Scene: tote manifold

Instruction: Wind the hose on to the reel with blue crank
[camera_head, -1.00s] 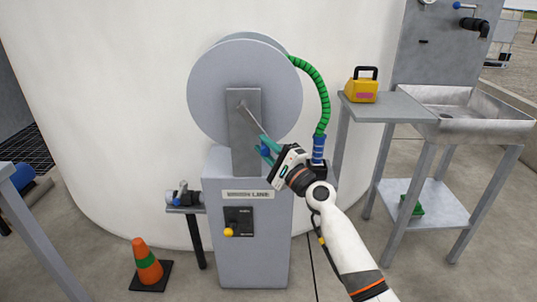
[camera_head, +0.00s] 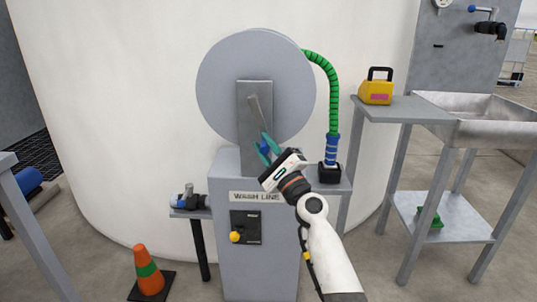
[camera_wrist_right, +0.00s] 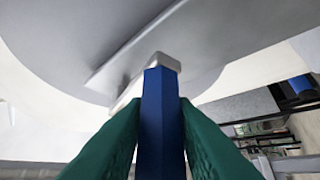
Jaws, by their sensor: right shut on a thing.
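A large grey reel (camera_head: 235,90) stands on a grey cabinet labelled "WASH LINE" (camera_head: 260,270). A grey crank arm (camera_head: 260,113) runs down from the hub at the reel's front to a blue crank handle (camera_head: 264,147). My right gripper (camera_head: 265,150) is shut on the blue handle. The right wrist view shows the blue handle (camera_wrist_right: 161,120) between the two green fingers. The green hose (camera_head: 328,80) leaves the reel's upper right, arches over and drops to a blue end piece (camera_head: 332,149) in a black base on the cabinet's right. My left gripper is not in view.
A yellow case (camera_head: 376,92) stands on a grey side table (camera_head: 400,110) beside a metal sink (camera_head: 490,125) at the right. A small shelf with a valve fitting (camera_head: 188,200) juts out at the cabinet's left. An orange cone (camera_head: 147,270) stands on the floor at lower left.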

